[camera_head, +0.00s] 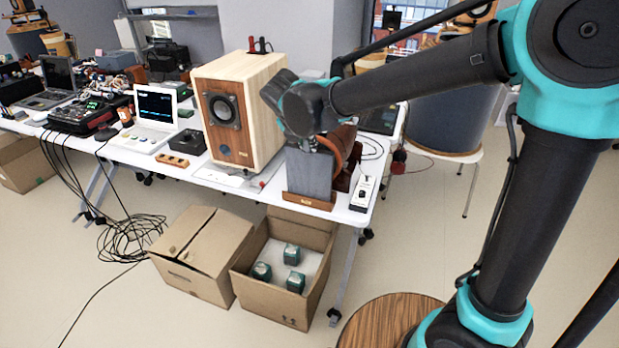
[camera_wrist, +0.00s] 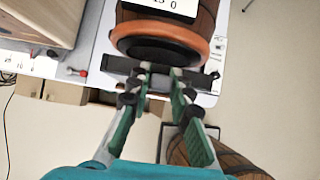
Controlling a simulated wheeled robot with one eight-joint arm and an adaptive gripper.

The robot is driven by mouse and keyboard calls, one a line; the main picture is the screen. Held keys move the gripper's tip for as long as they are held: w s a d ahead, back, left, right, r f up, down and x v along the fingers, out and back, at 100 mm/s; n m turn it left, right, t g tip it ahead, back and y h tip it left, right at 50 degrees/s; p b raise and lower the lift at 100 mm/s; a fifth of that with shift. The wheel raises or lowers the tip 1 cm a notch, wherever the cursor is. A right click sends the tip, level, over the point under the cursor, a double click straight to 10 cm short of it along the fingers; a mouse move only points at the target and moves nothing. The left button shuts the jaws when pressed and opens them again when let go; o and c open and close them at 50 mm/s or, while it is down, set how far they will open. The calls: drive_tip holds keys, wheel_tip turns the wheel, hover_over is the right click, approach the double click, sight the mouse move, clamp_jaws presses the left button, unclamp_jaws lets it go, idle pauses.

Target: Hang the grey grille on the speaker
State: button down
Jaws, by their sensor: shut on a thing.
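The speaker (camera_head: 262,85) is a pale wooden box on the table, with a brown front panel and a dark round driver facing left. The grey grille (camera_head: 308,172) stands upright in a low brown wooden base (camera_head: 308,201) near the table's right front corner, just right of the speaker. My gripper (camera_head: 313,146) is at the grille's top edge. In the wrist view my gripper (camera_wrist: 161,72) is shut on the dark edge of the grille (camera_wrist: 203,80). A corner of the speaker (camera_wrist: 45,18) shows at upper left there. The fingertips are mostly hidden in the head view.
A brown drum-like object with an orange rim (camera_wrist: 160,40) stands close behind the grille. A white power strip (camera_head: 362,193) lies to its right. A laptop-like device (camera_head: 155,105) and a black box (camera_head: 188,142) are left of the speaker.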

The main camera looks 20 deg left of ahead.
drive_tip(key=shift+r, duration=2.9)
